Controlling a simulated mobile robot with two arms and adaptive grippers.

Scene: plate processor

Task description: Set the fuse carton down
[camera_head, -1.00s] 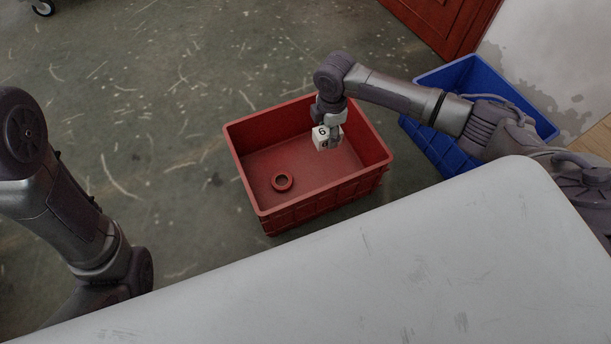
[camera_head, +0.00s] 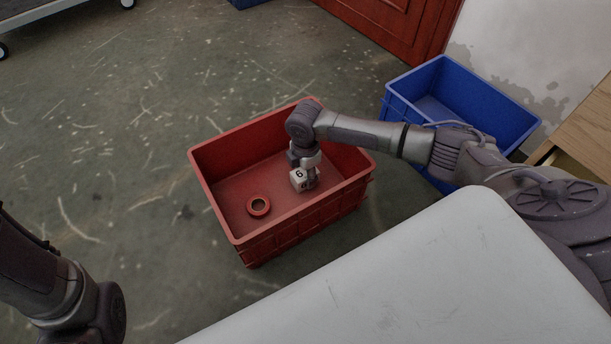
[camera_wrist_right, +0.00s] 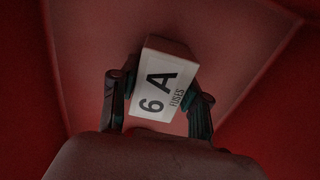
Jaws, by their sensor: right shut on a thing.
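The fuse carton (camera_head: 299,180) is a small white box with a dark "6" showing. In the right wrist view the carton (camera_wrist_right: 158,88) reads "6 A FUSES". My right gripper (camera_head: 308,177) is shut on it, and in the right wrist view its fingers (camera_wrist_right: 160,98) press on both sides. The carton is inside the red crate (camera_head: 215,184), low within its walls. I cannot tell whether it touches the crate floor. My left arm shows at the lower left, but its gripper is out of view.
A red ring (camera_head: 258,205) lies on the crate floor, left of the carton. A blue crate (camera_head: 480,92) stands behind my right arm. A white tabletop (camera_head: 440,270) fills the lower right. The concrete floor left of the red crate is clear.

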